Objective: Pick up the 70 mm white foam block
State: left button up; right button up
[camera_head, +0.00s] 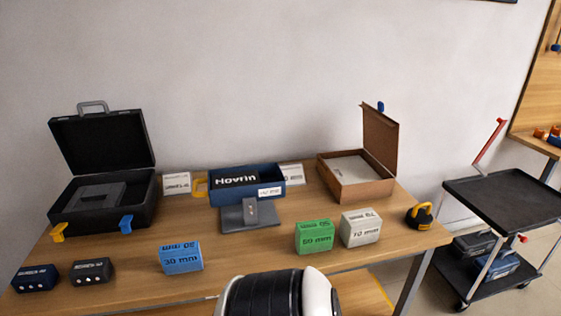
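The white foam block (360,228), marked "70 mm" on its front, sits on the wooden table (285,235) near the right end. The green block (314,237), marked "50 mm" or "60 mm", stands close to its left. Nothing covers the front of the white block. A blue block marked "30 mm" (181,257) sits further left on the table. Neither of my grippers can be seen in the head view.
An open black case (105,200) stands at the left, a blue bin (247,185) at the middle back, and an open brown box (360,188) behind the white block. A yellow-black kettlebell-shaped object (419,215) sits right of the block. A black cart (505,198) stands beyond the table.

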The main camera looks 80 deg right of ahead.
aim_at(358, 227)
jog(key=z, duration=2.85)
